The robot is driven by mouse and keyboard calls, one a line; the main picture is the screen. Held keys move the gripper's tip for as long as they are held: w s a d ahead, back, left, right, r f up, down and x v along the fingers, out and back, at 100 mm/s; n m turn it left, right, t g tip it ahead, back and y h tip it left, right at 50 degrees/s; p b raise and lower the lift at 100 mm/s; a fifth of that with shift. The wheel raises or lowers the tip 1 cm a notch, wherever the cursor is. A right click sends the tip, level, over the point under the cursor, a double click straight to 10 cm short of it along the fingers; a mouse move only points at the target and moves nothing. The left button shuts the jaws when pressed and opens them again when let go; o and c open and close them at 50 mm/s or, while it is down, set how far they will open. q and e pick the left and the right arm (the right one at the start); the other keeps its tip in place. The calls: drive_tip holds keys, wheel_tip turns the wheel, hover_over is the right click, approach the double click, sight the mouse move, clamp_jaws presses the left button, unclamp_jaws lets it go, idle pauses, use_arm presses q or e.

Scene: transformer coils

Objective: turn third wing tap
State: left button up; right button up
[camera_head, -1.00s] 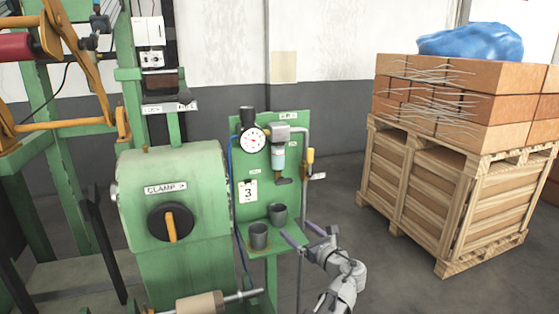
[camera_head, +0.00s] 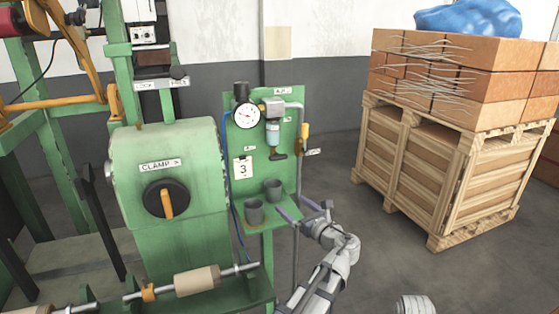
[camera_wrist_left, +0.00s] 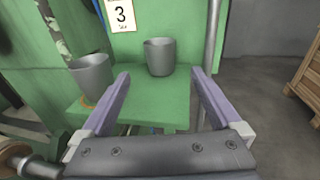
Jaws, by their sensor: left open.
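A yellow-handled tap (camera_head: 303,138) sits on the grey pipe at the right edge of the green panel (camera_head: 292,165); whether it is the third wing tap I cannot tell. A card marked 3 (camera_head: 243,167) hangs on the panel and shows in the wrist view (camera_wrist_left: 121,14). A black knob with an orange wing (camera_head: 167,203) is on the green housing under the CLAMP label. My left gripper (camera_head: 308,209) is open and empty, below the yellow tap and beside the small shelf. In the wrist view its fingers (camera_wrist_left: 161,98) are wide apart over the shelf. My right gripper is out of view.
Two grey cups, one left (camera_head: 254,212) and one right (camera_head: 273,189), stand on the green shelf (camera_wrist_left: 170,108) close to my left gripper. A gauge (camera_head: 246,117) and filter unit (camera_head: 272,131) are above. A brick-loaded wooden crate (camera_head: 440,180) stands right, with clear floor between.

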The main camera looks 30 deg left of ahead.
sight(280, 158)
use_arm(q)
drive_tip(key=shift+o, duration=0.2)
drive_tip(key=s+r+m+t+h+p, duration=0.1)
drive_tip(key=s+r+m+t+p, duration=0.1)
drive_tip(key=r+p, duration=1.1)
drive_tip(key=shift+s+d+r+t+h, duration=0.2)
drive_tip(key=shift+s+r+t+h, duration=0.1)
drive_tip(key=shift+s+r+t, duration=0.35)
drive_tip(key=x, duration=0.7)
drive_tip(key=shift+w+a+f, duration=0.15)
drive_tip(key=shift+a, duration=0.2)
drive_tip(key=c, duration=1.3)
